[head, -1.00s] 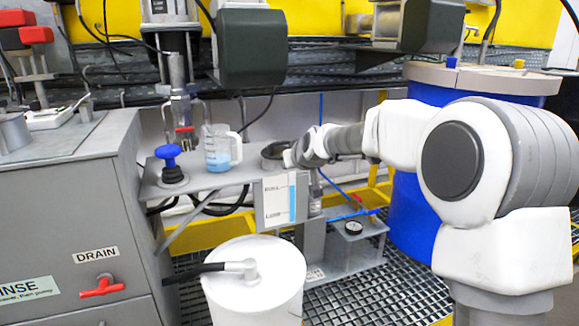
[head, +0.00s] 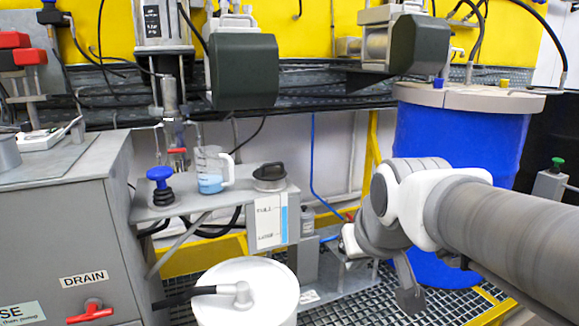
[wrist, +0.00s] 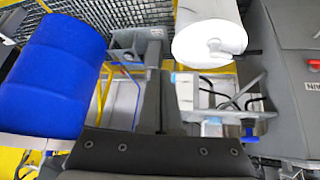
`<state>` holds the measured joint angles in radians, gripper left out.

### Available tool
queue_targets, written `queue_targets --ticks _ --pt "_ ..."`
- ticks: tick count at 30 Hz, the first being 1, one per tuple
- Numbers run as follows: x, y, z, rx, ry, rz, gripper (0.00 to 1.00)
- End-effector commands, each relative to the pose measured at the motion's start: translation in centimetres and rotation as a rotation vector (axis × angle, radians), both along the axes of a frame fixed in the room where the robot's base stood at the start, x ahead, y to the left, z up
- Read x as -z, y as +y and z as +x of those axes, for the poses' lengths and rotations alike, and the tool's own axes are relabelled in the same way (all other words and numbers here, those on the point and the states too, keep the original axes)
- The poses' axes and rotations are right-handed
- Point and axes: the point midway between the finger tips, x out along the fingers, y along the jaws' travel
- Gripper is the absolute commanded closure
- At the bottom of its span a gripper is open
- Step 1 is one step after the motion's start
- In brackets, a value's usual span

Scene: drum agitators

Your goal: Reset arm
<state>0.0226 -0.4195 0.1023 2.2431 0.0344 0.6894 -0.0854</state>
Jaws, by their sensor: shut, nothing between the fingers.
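My gripper (wrist: 158,85) shows at the lower middle of the wrist view. Its dark fingers are together with nothing between them. In the head view my arm comes in from the right and bends down in front of the blue drum (head: 450,140). There its end hangs over the grating, apart from the shelf, and the fingers are hard to make out.
The grey shelf (head: 160,212) holds a jug of blue liquid (head: 211,172), a blue-knobbed plunger (head: 160,178) and a dark-lidded pot (head: 270,178). A white-lidded bucket (head: 245,285) stands in front. A grey cabinet (head: 70,225) is at left. Motor housings (head: 242,72) hang above.

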Motion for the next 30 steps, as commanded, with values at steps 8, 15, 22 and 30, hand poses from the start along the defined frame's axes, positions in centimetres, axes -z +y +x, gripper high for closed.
queue_targets --ticks 8,15,22,30 --pt "3.2 -2.9 -10.0 0.106 0.099 0.034 1.00" --pt "0.9 -3.5 -12.8 0.136 0.139 0.050 1.00" --pt "-4.6 -3.5 -12.7 0.136 0.138 0.050 1.00" --pt "-11.7 -3.5 -12.7 0.135 0.137 0.050 1.00"
